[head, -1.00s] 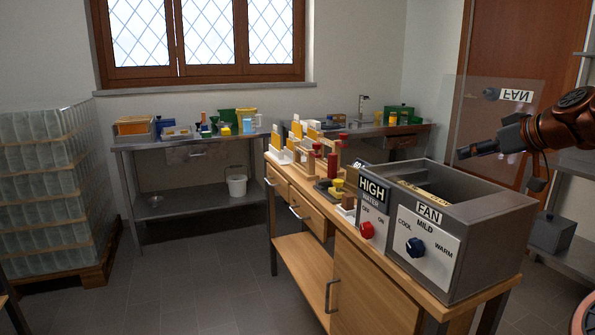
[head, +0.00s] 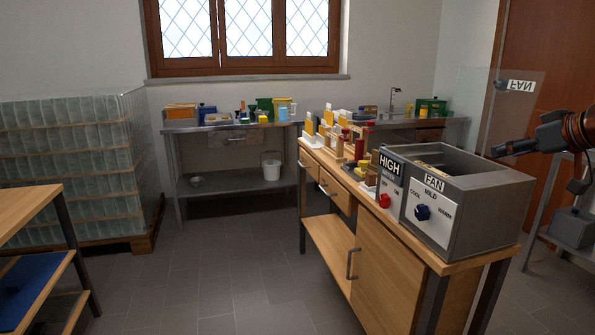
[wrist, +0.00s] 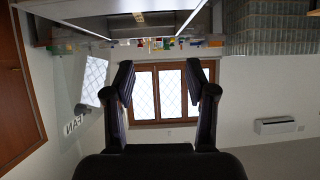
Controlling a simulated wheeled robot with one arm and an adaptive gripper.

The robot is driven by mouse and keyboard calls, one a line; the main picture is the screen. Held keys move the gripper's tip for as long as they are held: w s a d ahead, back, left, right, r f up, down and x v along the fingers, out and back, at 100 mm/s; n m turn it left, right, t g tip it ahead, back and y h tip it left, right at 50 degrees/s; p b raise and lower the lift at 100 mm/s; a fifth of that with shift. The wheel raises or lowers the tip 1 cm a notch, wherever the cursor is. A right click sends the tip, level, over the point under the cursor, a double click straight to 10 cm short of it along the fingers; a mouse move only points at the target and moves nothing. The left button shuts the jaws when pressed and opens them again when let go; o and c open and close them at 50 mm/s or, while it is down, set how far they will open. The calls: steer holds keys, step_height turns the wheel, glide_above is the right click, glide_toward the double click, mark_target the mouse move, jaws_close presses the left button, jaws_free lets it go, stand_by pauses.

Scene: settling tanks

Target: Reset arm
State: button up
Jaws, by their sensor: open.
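My gripper (head: 497,151) is at the right of the head view, held in the air above the right rim of the grey open box (head: 484,216) with the FAN panel. In the wrist view my gripper (wrist: 166,84) has its two fingers spread wide apart with nothing between them. That view is upside down, with the window (wrist: 158,92) beyond the fingers. The rest of my arm runs out of the head view at the right edge.
The grey box stands on a wooden workbench (head: 389,285) with bottles and small blocks behind it. A clear panel (head: 515,100) rises behind the box. A steel table (head: 240,187) stands at the back. Stacked glass blocks (head: 66,165) are at left. The middle floor is clear.

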steer(key=s+a+f+g+y, duration=0.15)
steer(key=a+f, duration=0.25)
steer(key=a, duration=0.5)
steer(key=a+f+g, duration=0.3)
steer(key=a+f, duration=0.1)
steer(key=a, duration=0.4)
steer(key=s+a+f+g, duration=0.4)
steer(key=s+a+f, duration=0.5)
steer(key=a+f, duration=0.15)
steer(key=s+a+f+m+g+h, duration=0.1)
steer(key=s+f+g+h, duration=0.1)
steer(key=s+f, duration=0.55)
steer(key=s+f+m+g+h, duration=0.15)
steer(key=s+f, duration=0.25)
steer(key=s, duration=0.7)
steer(key=s+a+f+g+h, duration=0.1)
steer(key=s+f+g, duration=0.1)
steer(key=s+f, duration=0.5)
step_height(320, 180, up, 22)
steer(key=s+p, duration=0.1)
steer(key=p, duration=1.7)
steer(key=shift+s+f+t+p, duration=0.15)
steer(key=shift+s+t+p, duration=0.05)
steer(key=shift+t+p, duration=0.15)
